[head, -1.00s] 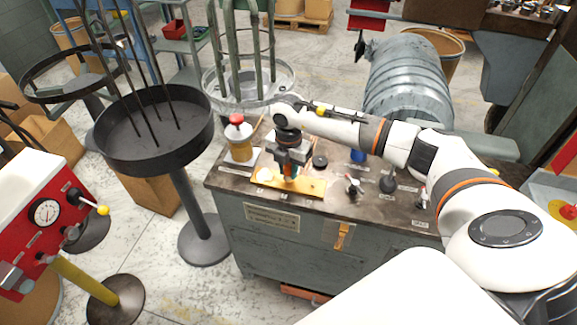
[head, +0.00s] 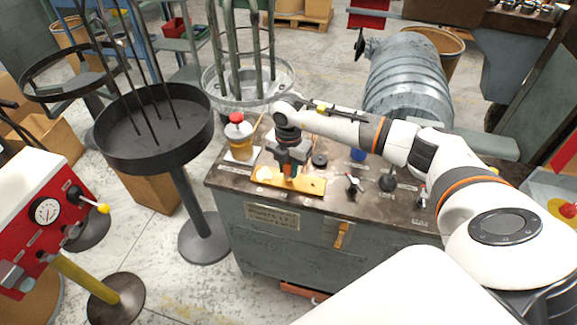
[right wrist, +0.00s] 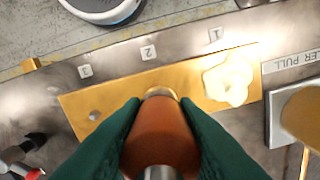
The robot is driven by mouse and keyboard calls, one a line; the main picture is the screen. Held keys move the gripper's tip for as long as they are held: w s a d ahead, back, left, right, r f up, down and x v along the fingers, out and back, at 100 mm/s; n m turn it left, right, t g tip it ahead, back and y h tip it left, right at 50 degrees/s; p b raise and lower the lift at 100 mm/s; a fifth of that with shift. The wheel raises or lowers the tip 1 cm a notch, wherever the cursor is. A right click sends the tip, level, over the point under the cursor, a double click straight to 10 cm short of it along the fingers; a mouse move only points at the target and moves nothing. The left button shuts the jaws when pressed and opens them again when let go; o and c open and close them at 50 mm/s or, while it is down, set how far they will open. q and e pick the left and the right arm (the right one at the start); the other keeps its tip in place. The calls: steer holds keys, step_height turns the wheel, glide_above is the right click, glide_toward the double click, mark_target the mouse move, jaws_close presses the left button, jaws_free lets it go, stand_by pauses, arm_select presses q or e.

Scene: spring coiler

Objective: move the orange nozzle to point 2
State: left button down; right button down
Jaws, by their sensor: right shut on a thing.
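The orange nozzle (right wrist: 162,130) is between the green fingers of my right gripper (right wrist: 160,135) in the right wrist view. The gripper is shut on it. It is over the middle of the brass plate (right wrist: 130,92), in line with the label 2 (right wrist: 148,52). I cannot tell whether it touches the plate. A hole (right wrist: 95,115) shows near the label 3 (right wrist: 85,71). A pale lumpy thing (right wrist: 228,82) covers the spot by the label 1 (right wrist: 215,35). In the head view my right gripper (head: 291,172) is at the brass plate (head: 316,187). My left gripper is not in view.
Several knobs and levers (head: 388,182) stand to the right. A black round tray stand (head: 155,130) is left of the bench.

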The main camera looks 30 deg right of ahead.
steer(key=shift+f+b, duration=0.35)
steer(key=shift+f, duration=0.15)
stand_by(0.4)
steer(key=c, duration=1.1)
jaws_free()
steer(key=shift+o, duration=0.2)
step_height(320, 180, up, 11)
steer(key=shift+f+b, duration=0.15)
steer(key=shift+b, duration=0.8)
steer(key=shift+r, duration=0.65)
step_height(320, 180, up, 13)
steer(key=p, duration=0.9)
steer(key=shift+p, duration=0.35)
steer(key=shift+a+f, duration=0.1)
